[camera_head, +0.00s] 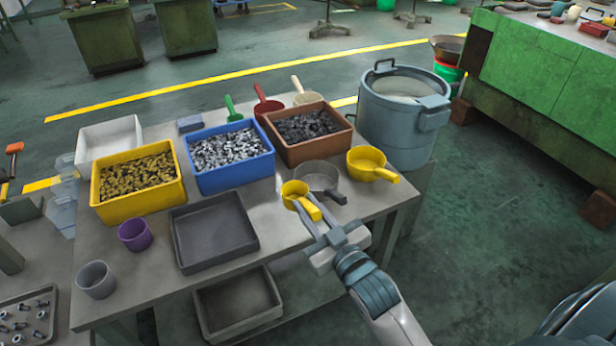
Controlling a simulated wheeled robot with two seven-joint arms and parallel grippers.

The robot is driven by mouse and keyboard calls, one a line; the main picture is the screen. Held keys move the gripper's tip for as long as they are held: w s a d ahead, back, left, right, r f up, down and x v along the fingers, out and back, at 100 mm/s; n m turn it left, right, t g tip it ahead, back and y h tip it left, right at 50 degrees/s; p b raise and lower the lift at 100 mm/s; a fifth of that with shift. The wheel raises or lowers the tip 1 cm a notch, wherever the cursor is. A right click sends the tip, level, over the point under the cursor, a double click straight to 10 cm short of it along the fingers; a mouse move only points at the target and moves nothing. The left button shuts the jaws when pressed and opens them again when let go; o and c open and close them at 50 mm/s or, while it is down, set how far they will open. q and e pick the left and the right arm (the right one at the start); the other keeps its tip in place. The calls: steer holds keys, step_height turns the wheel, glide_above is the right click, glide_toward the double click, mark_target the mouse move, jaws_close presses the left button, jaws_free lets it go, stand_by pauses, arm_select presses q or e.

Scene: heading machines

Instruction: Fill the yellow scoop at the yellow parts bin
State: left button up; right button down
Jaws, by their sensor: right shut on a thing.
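The yellow parts bin (140,205) stands at the left of the table's row of bins and holds a heap of brass-coloured small parts (138,174). My right gripper (318,224) is shut on the handle of a small yellow scoop (295,190) near the table's right side. The scoop's bowl points away from my arm, and no parts show in it. The scoop is well to the right of the yellow bin, past the blue bin. I cannot tell whether it touches the table. A larger yellow scoop (366,162) lies at the table's right edge. My left gripper is not in view.
The blue bin (228,177) and brown bin (309,149) hold grey parts. A clear scoop (318,178) lies close beside the held one. An empty dark tray (213,232), a purple cup (135,235) and a grey cup (96,279) stand in front. A large grey-blue drum (401,125) stands behind right.

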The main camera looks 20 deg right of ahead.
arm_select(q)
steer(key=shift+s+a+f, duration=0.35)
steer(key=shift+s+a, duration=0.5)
arm_select(e)
steer(key=s+a+r+m+h, duration=0.1)
steer(key=s+a+r, duration=0.1)
steer(key=s, duration=0.7)
steer(key=shift+s+r+h, duration=0.2)
steer(key=shift+r+h, duration=0.15)
steer(key=shift+h, duration=0.05)
